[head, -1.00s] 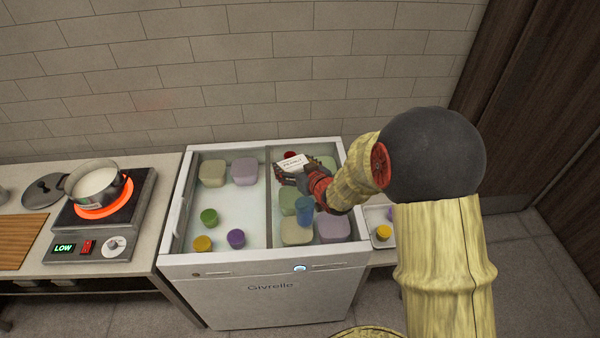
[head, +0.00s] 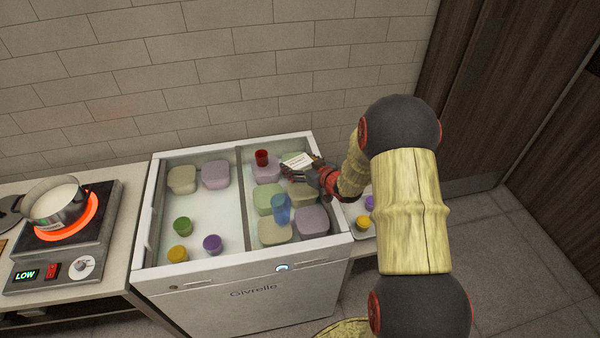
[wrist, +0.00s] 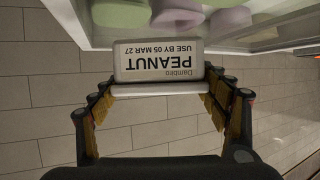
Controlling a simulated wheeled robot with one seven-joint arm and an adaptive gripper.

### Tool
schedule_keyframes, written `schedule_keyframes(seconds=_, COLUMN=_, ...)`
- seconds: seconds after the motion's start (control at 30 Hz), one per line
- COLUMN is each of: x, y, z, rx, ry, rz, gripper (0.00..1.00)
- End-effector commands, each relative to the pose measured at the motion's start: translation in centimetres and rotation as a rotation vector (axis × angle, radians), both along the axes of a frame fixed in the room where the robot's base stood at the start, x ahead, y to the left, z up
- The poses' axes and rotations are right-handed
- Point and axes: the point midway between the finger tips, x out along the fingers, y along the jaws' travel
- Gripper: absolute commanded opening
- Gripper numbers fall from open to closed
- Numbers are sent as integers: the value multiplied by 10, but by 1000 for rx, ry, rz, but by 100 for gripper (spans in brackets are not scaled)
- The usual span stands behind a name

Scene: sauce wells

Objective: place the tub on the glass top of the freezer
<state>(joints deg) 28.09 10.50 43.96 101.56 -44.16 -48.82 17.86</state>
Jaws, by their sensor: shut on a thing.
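My gripper (head: 308,170) is shut on a white tub (head: 297,160). In the wrist view the tub (wrist: 158,62) sits between the two fingers (wrist: 160,88), its label reading "Dambiro PEANUT, USE BY 05 MAR 27" upside down. The freezer (head: 262,292), marked Givrelle, has a pale frame and a glass top (head: 205,208) split by a centre bar. In the head view the tub appears over the back right part of the glass; I cannot tell its exact height. Pale tubs (head: 272,232) show in the right half and others (head: 215,174) at the back left.
Green (head: 182,227), yellow (head: 177,254) and purple (head: 212,244) cups are at the front left of the freezer top. A red cup (head: 262,158) is left of the held tub, a blue cup (head: 281,210) in front. A pot (head: 55,203) sits on a glowing burner.

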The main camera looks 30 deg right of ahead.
Motion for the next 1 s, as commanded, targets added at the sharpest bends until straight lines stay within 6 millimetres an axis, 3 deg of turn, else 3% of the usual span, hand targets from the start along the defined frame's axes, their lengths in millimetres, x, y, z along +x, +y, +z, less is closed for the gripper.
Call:
schedule_keyframes(seconds=0.13, x=1, y=-10, z=-12, rx=-1, ry=0, rz=-2, gripper=35)
schedule_keyframes(seconds=0.3, x=1, y=-8, z=-38, rx=2, ry=1, rz=-1, gripper=35)
schedule_keyframes(seconds=0.73, x=1, y=-8, z=-42, rx=0, ry=-1, rz=0, gripper=35)
schedule_keyframes(seconds=0.77, x=1, y=-7, z=-43, rx=0, ry=0, rz=0, gripper=76)
schedule_keyframes(seconds=1.0, x=1, y=-7, z=-43, rx=0, ry=1, rz=0, gripper=89)
